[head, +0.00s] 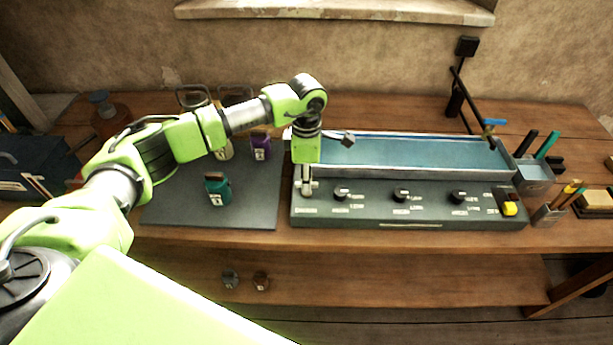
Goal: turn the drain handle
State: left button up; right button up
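My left gripper (307,186) points down at the left end of the grey control panel (430,217), in front of the tray's left corner. Its fingers are small and partly merge with what is under them, so I cannot tell whether they are open or touch anything. A label shows on the panel just below them. The drain handle cannot be made out for sure; a handle at that spot would be hidden by the gripper. Several dark knobs, one of them at the middle (401,194), line the panel, with a yellow piece (510,209) at its right end. My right gripper is not in view.
A long tray with blue liquid (420,153) lies behind the panel. A teal jar (217,188) and a purple jar (261,147) stand on a dark mat (250,207) at left. A blue-handled tap (493,122) and tool holders (533,173) are at right.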

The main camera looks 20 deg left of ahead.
pick_arm(q)
grip_shut()
